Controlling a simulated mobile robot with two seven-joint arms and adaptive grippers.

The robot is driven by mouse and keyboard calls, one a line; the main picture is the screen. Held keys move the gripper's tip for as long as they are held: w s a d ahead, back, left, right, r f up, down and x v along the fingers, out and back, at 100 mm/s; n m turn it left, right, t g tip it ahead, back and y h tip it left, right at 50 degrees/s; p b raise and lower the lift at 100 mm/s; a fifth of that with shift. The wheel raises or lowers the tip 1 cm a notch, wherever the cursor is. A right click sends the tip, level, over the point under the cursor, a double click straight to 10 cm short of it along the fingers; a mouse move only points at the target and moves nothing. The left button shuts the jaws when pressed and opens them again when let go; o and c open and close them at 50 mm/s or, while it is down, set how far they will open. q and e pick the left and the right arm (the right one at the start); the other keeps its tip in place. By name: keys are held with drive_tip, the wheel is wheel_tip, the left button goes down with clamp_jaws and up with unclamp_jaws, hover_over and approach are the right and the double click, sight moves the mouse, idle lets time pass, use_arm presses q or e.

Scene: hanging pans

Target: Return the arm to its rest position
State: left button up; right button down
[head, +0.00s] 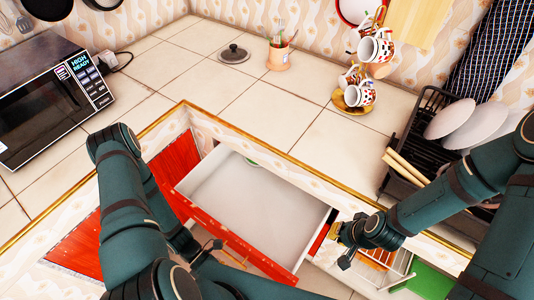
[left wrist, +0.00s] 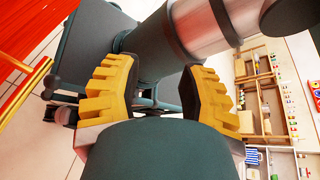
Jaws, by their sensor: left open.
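My left arm bends over the counter edge at the left of the head view. Its gripper (left wrist: 160,68) shows in the left wrist view with two yellow ridged fingers apart. No object is held between them; dark and silver parts of my own body lie behind. In the head view it is largely hidden low beside the drawer front. My right arm comes in from the right, and its gripper (head: 345,242) is by the right end of the open drawer. Its finger gap is too small to make out.
A drawer (head: 300,208) with a red front stands open between my arms. A microwave (head: 50,97), a lid (head: 234,54), a utensil cup (head: 279,57), a cup stand (head: 352,100) and a dish rack (head: 425,130) are on the counter. A pan (head: 47,8) hangs at top left.

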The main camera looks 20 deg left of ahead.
use_arm(q)
drive_tip(key=w+r+m+t+y, duration=0.1)
drive_tip(key=w+r+m+y, duration=0.1)
drive_tip(key=w+m+y, duration=0.1)
drive_tip(key=w+d+r+m+t+y, duration=0.1)
drive_tip(key=w+m+y, duration=0.1)
drive_tip(key=w+m, duration=0.4)
drive_tip(key=w+d+r+m+t+y, duration=0.1)
drive_tip(key=w+r+m+y, duration=0.1)
drive_tip(key=w+m+y, duration=0.1)
drive_tip(key=shift+w+d+r+m+y, duration=0.15)
drive_tip(key=shift+w+m, duration=0.3)
drive_tip(key=shift+m, duration=0.25)
drive_tip(key=shift+w+d+r+m+y, duration=0.15)
drive_tip(key=shift+w+m, duration=0.3)
drive_tip(key=shift+m, duration=0.25)
drive_tip(key=w+d+r+m+t, duration=0.4)
drive_tip(key=w+r+m, duration=0.1)
drive_tip(key=w+r, duration=0.1)
wheel_tip(320, 180, down, 10)
drive_tip(key=s+d+b, duration=0.1)
drive_tip(key=s+b, duration=0.1)
drive_tip(key=b, duration=0.8)
drive_tip(key=shift+g, duration=0.3)
use_arm(e)
wheel_tip(320, 180, down, 10)
drive_tip(key=s, duration=0.2)
drive_tip(key=shift+a+g, duration=0.25)
drive_tip(key=shift+g, duration=0.05)
